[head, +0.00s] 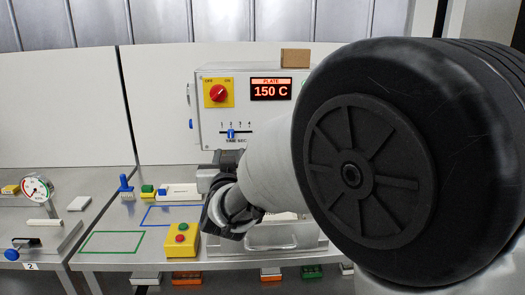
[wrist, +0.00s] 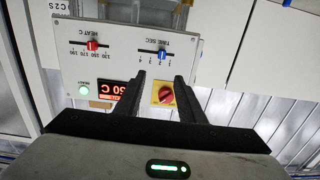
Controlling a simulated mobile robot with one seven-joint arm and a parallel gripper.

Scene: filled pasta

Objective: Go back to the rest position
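My gripper (wrist: 159,78) shows in the wrist view with its two dark fingers apart and nothing between them. It points at the control box (wrist: 125,35), which appears upside down there. The red rotary switch (wrist: 165,96) on its yellow plate lies between and beside the fingers in the picture; I cannot tell whether they touch it. In the head view my arm crosses the right half, and its wrist end is low in front of the control box (head: 208,130). The fingers cannot be made out there. The display (head: 271,89) reads 150 C.
A yellow button box (head: 182,240) stands on the steel bench, left of my wrist. Green (head: 112,242) and blue (head: 172,216) outlined areas, a blue brush (head: 126,187) and a gauge (head: 37,187) lie farther left. A cardboard box (head: 295,58) sits on the control box.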

